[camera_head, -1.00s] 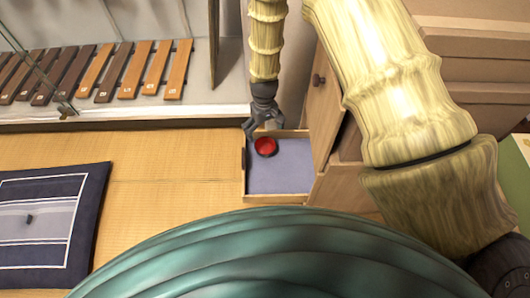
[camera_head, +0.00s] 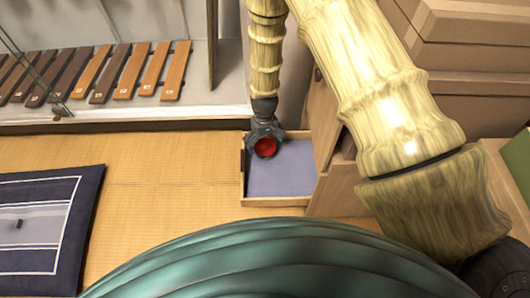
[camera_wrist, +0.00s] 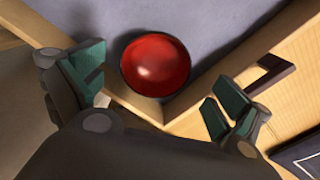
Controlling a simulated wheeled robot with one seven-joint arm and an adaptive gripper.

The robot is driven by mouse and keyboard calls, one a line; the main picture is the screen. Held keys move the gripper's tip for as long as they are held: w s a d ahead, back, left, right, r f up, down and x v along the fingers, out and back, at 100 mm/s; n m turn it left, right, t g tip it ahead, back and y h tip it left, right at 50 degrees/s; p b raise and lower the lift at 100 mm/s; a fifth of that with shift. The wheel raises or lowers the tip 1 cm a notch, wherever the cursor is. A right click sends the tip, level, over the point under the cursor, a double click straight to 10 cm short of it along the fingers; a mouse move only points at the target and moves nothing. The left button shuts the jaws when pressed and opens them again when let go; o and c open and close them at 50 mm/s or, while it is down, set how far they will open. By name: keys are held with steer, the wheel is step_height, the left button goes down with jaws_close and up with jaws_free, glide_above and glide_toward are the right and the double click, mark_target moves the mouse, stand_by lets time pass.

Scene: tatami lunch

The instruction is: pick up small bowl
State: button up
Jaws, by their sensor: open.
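The small bowl (camera_head: 265,147) is red inside with a dark rim. It sits in the open drawer (camera_head: 283,183), near the drawer's back left corner in the head view. In the wrist view the bowl (camera_wrist: 156,65) lies ahead of my gripper, close to the drawer's corner walls. My gripper (camera_head: 264,132) is at the bowl in the head view and partly overlaps it. In the wrist view my gripper (camera_wrist: 150,88) is open, with one finger to the left and one to the right of the bowl. I see no clear contact with the bowl.
The drawer has low wooden walls and a grey-blue floor, mostly bare. A wooden cabinet (camera_head: 326,130) stands right of it. A dark handle (camera_wrist: 270,74) is on the drawer front. A blue cushion (camera_head: 45,225) lies on the tatami (camera_head: 165,180). A xylophone-like row of bars (camera_head: 120,75) is behind.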

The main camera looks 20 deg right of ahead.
mark_target(265, 152)
steer(key=f, duration=0.1)
steer(key=f+b, duration=0.1)
steer(key=f, duration=0.1)
steer(key=f+b, duration=0.1)
steer(key=shift+w+d+f, duration=0.15)
steer(key=shift+w+d, duration=0.05)
steer(key=shift+w, duration=0.05)
steer(key=c, duration=1.1)
